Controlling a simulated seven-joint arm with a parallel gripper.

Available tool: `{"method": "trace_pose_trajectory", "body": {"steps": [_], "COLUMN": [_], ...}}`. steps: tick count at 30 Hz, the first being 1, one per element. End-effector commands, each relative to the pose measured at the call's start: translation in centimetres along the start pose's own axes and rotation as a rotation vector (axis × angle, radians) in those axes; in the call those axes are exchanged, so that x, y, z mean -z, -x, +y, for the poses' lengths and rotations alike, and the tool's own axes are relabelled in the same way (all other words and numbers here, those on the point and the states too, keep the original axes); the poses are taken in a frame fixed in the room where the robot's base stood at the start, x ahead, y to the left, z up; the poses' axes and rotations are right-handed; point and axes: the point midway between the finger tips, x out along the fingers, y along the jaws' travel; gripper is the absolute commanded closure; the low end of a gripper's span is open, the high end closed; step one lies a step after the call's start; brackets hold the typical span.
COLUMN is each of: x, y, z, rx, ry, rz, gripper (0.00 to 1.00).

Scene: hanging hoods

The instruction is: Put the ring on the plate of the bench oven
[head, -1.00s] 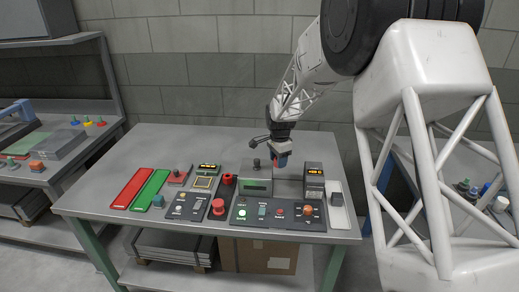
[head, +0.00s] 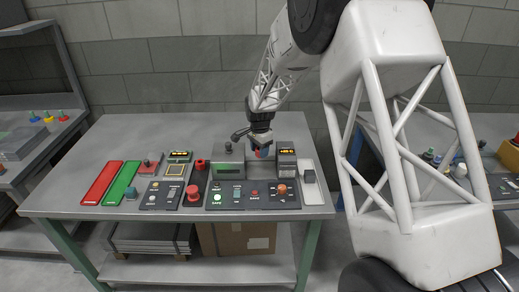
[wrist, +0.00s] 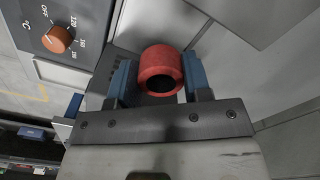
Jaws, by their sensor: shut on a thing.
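An orange °C knob (wrist: 57,39) on a dark panel shows beside the gripper in the wrist view.
A grey box (head: 227,172) stands left of the gripper and a box with a yellow display (head: 287,163) stands right. Control panels (head: 240,197) lie in front. A red button (head: 193,194), red strip (head: 103,183) and green strip (head: 123,183) are farther left. The bench's back left is clear.

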Motion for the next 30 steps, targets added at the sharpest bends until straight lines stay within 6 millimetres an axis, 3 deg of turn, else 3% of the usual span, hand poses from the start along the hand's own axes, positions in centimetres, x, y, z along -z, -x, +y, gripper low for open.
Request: {"method": "trace_pose_trajectory", "body": {"steps": [21, 30], "x": [0.0, 0.0], "y": [-5.1, -6.3], "z": [0.0, 0.0], "rx": [-0.001, -0.001], "ry": [0.0, 0.0], "rz": [0.0, 0.0], "gripper": [0.8, 0.8]}}
